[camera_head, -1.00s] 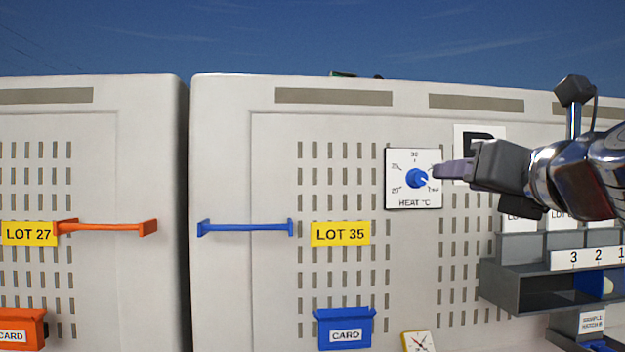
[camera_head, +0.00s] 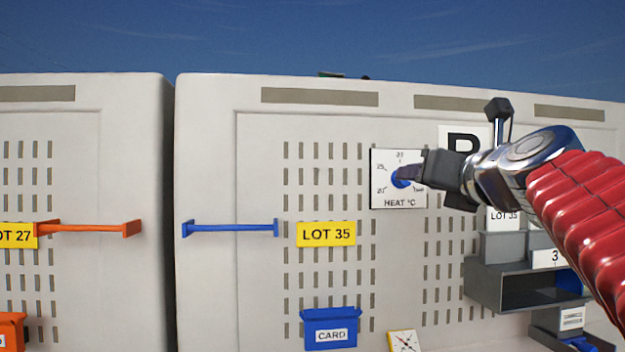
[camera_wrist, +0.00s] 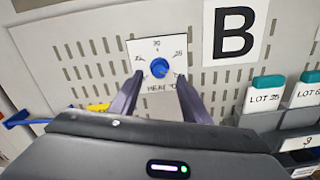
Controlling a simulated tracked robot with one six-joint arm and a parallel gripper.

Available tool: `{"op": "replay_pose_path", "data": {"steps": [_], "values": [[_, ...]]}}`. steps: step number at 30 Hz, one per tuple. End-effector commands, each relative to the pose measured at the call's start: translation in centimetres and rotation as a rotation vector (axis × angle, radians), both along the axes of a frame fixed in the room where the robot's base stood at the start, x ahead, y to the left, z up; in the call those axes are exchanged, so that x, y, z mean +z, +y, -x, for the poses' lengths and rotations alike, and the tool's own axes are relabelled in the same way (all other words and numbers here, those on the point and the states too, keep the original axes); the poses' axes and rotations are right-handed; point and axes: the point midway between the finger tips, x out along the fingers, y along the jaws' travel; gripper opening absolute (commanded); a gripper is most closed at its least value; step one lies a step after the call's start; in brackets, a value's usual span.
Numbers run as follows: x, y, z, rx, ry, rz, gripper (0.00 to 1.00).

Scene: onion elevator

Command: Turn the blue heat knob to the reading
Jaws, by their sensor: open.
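The blue heat knob (camera_head: 401,178) sits on a white square dial plate marked "HEAT °C" (camera_head: 388,203) on the pale panel. In the wrist view the knob (camera_wrist: 159,68) lies between and beyond my two finger tips, with a white pointer mark at its lower right. My gripper (camera_wrist: 155,82) is open, one finger on each side of the knob. In the head view my gripper (camera_head: 410,172) comes from the right and covers part of the knob and dial. I cannot tell whether the fingers touch the knob.
A "B" sign (camera_wrist: 234,30) is right of the dial. Grey shelves (camera_head: 484,290) stand out at lower right. A blue handle (camera_head: 230,228), a yellow "LOT 35" label (camera_head: 326,233) and a blue card box (camera_head: 331,329) are at left and below.

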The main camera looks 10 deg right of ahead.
Motion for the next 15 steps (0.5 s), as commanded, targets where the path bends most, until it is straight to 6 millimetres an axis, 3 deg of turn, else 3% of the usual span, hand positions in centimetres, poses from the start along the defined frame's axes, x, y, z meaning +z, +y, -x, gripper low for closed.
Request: {"op": "replay_pose_path", "data": {"steps": [9,15], "values": [[0.0,0.0,-4.1,0.002,0.000,-0.001,0.43],[0.0,0.0,-5.7,0.001,0.000,0.000,0.43]]}}
